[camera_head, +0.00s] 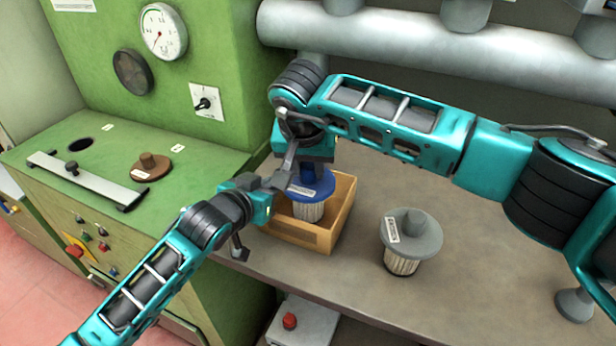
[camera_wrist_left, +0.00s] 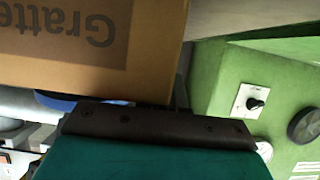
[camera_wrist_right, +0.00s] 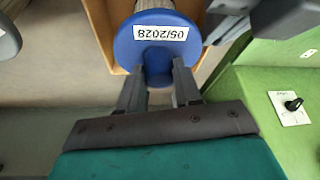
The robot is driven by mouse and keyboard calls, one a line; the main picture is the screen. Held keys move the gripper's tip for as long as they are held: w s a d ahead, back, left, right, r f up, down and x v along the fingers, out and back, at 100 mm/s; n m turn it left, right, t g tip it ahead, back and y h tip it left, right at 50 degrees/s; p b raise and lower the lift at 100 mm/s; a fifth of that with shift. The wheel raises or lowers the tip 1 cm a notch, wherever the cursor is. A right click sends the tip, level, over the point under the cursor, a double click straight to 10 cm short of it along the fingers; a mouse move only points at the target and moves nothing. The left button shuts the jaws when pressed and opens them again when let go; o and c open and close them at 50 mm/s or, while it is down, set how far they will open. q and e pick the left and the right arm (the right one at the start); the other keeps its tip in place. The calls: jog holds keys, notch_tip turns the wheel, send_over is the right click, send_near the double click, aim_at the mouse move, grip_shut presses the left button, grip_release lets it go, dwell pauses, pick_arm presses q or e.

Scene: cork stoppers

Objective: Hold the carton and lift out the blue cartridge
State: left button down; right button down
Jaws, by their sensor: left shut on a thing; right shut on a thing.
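The blue cartridge (camera_head: 312,187) has a blue cap and a pale pleated body. It stands in the open brown carton (camera_head: 326,238) on the bench. My right gripper (camera_head: 308,168) comes down from above and is shut on the cartridge's top knob. My left gripper (camera_head: 270,192) is shut on the carton's left wall. The carton's printed side (camera_wrist_left: 80,40) fills the upper left of the left wrist view. The cartridge's lower end is hidden by the carton.
A grey-capped cartridge (camera_head: 411,235) stands on the bench (camera_head: 465,265) right of the carton. The green cabinet (camera_head: 200,140) with a gauge (camera_head: 163,31) rises at the left. A large pipe (camera_head: 400,30) runs along the back. The bench between carton and pipe is clear.

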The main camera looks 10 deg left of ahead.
pick_arm(q)
jog(key=c, duration=1.2)
grip_release()
pick_arm(e)
notch_tip(320, 180, up, 10)
pick_arm(q)
jog(key=shift+o, duration=0.2)
jog(key=shift+s, duration=0.15)
pick_arm(e)
jog(key=shift+f, duration=0.1)
